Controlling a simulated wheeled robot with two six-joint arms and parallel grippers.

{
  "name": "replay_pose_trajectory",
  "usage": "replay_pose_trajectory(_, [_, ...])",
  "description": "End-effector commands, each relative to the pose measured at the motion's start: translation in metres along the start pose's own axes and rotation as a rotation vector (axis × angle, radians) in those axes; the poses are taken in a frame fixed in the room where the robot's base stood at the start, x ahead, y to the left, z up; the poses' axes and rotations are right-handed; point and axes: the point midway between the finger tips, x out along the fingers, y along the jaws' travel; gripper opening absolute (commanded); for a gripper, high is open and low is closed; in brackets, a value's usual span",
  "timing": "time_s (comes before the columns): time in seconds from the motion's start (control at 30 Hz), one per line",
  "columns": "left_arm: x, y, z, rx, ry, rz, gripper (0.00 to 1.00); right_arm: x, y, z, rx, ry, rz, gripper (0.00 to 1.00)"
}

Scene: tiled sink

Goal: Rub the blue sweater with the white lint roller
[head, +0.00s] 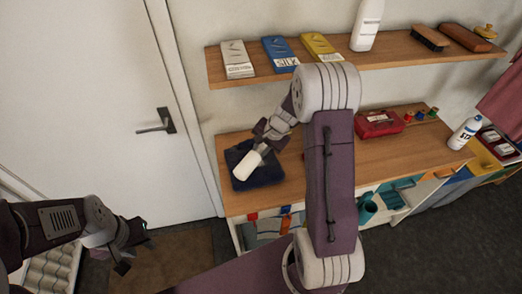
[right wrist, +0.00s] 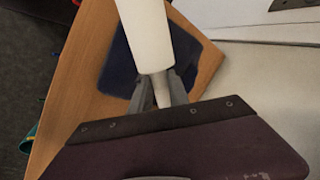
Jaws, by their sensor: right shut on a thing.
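The blue sweater (head: 262,174) lies folded and dark navy at the left end of the lower wooden shelf top. It also shows in the right wrist view (right wrist: 118,66), partly hidden by the roller. My right gripper (head: 264,142) is shut on the handle of the white lint roller (head: 248,164). The roller points away from the jaws and lies over the sweater in both views. I cannot tell whether it touches the cloth. My left gripper (head: 130,245) is far from the sweater, low at the left by the door; its jaw opening is unclear.
The lower wooden top (head: 365,160) holds a red case (head: 378,123), small spools and a white spray bottle (head: 465,132) to the right. The upper shelf (head: 350,57) carries boxes, a white bottle and brushes. A white door (head: 80,90) stands at left.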

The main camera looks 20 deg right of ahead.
Motion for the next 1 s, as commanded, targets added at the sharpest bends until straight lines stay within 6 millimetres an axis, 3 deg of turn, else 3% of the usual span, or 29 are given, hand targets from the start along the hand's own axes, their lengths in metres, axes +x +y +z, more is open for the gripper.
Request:
replay_pose_trajectory(0.23, [-0.021,0.0,-0.002,0.0,0.0,0.0,0.36,-0.02,-0.011,-0.001,-0.001,-0.001,0.0,0.0])
replay_pose_trajectory(0.83, [-0.02,0.0,-0.002,0.0,0.0,0.0,0.36,-0.019,-0.011,-0.001,0.004,0.002,0.0,0.0])
replay_pose_trajectory(1.0, [-0.02,0.0,-0.002,0.0,0.0,0.0,0.36,-0.019,-0.013,-0.013,0.086,0.037,-0.001,0.0])
